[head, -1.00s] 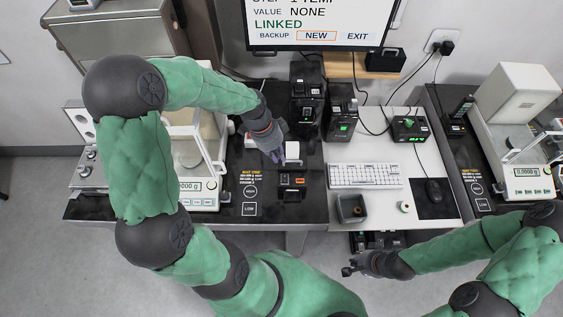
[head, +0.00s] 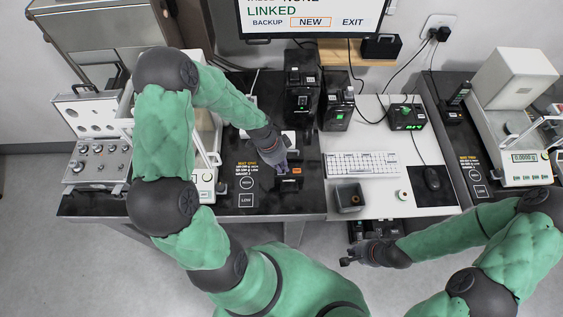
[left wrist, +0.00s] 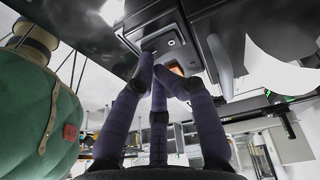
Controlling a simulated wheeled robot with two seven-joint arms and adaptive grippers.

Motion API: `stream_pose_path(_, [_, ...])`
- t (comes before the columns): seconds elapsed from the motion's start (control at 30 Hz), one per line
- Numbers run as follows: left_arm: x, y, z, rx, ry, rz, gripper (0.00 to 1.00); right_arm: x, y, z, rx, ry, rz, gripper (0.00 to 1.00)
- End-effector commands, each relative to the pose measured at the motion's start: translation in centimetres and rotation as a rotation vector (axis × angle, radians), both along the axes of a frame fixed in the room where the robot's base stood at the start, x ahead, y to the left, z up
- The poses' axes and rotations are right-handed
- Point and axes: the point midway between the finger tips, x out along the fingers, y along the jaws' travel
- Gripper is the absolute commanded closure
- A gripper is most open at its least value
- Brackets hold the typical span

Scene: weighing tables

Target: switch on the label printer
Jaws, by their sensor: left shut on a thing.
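The label printer (head: 291,185) appears to be the small black unit with an orange light, near the front edge of the dark table in the head view. My left gripper (head: 283,168) reaches down onto it from behind and hides part of it. In the left wrist view the fingers (left wrist: 158,78) are drawn together against a dark grey face with a small round spot and an orange glow. What lies exactly between the fingertips is hidden. The printer's switch cannot be made out. My right gripper (head: 347,257) looks open and empty, in front of the white table.
A balance (head: 205,185) stands left of my left gripper. Black towers (head: 302,95) stand behind it. A monitor (head: 310,22) is at the back.

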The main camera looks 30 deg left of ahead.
Motion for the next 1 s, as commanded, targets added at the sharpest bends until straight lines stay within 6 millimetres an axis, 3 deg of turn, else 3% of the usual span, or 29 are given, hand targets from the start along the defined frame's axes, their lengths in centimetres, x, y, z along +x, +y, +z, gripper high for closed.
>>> stream_pose_path(0.67, [-0.2, -0.1, -0.5, 0.0, 0.0, 0.0, 1.0, 0.0, 0.0, -0.6, 0.0, 0.0, 0.0, 1.0])
stream_pose_path(1.0, [0.8, 0.5, -0.4, 0.001, -0.001, 0.0, 1.0, 0.0, 0.0, -0.8, 0.0, 0.0, 0.0, 1.0])
